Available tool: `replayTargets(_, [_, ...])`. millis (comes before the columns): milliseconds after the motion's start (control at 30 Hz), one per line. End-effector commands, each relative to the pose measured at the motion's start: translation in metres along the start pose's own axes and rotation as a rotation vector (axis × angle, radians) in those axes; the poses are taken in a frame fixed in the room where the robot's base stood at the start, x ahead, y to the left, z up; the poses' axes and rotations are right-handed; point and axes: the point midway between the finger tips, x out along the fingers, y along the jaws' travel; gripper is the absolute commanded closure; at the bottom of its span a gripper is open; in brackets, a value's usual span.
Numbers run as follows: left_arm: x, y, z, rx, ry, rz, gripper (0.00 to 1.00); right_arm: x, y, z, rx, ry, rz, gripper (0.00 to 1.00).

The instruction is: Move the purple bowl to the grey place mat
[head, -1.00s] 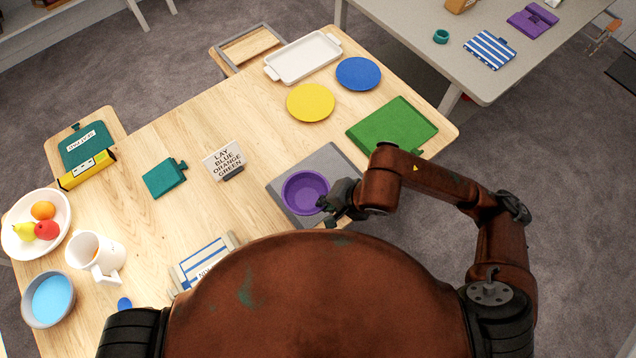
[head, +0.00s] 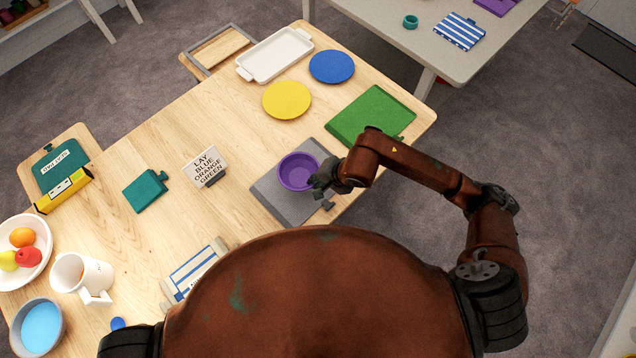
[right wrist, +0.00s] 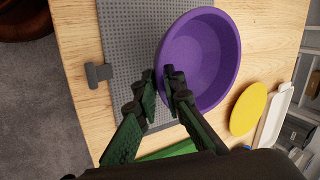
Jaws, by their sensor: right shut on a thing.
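The purple bowl (head: 298,172) is upright over the far part of the grey place mat (head: 287,207). My right gripper (head: 320,182) is shut on the bowl's near right rim. In the right wrist view, the fingers (right wrist: 160,76) pinch the rim of the bowl (right wrist: 203,60), and the bowl overhangs one edge of the studded mat (right wrist: 132,40). I cannot tell whether the bowl's base touches the mat or is slightly raised. My left gripper is not in view.
A green board (head: 371,115) lies close to the mat's far right side. A yellow plate (head: 287,99), a blue plate (head: 332,67) and a white tray (head: 275,55) lie further back. A sign (head: 205,167) stands left of the mat. Bare wood lies between them.

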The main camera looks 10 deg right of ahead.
Motion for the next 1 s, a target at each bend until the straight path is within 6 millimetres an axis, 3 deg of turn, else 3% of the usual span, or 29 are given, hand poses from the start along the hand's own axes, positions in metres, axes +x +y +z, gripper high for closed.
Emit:
replayTargets(300, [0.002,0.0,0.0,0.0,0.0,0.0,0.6,0.019,0.007,-0.016,0.002,0.0,-0.001,1.0])
replayTargets(500, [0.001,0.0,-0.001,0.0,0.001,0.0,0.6,0.043,0.019,-0.013,0.001,-0.003,-0.002,1.0])
replayTargets(833, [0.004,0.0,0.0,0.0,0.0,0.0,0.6,0.046,0.021,-0.014,-0.001,0.0,-0.002,1.0])
replayTargets(867, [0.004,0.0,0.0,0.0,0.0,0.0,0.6,0.047,0.022,-0.014,-0.001,0.0,0.0,0.9])
replayTargets(1000, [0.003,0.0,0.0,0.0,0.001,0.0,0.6,0.046,0.021,-0.014,-0.001,0.0,0.0,0.81])
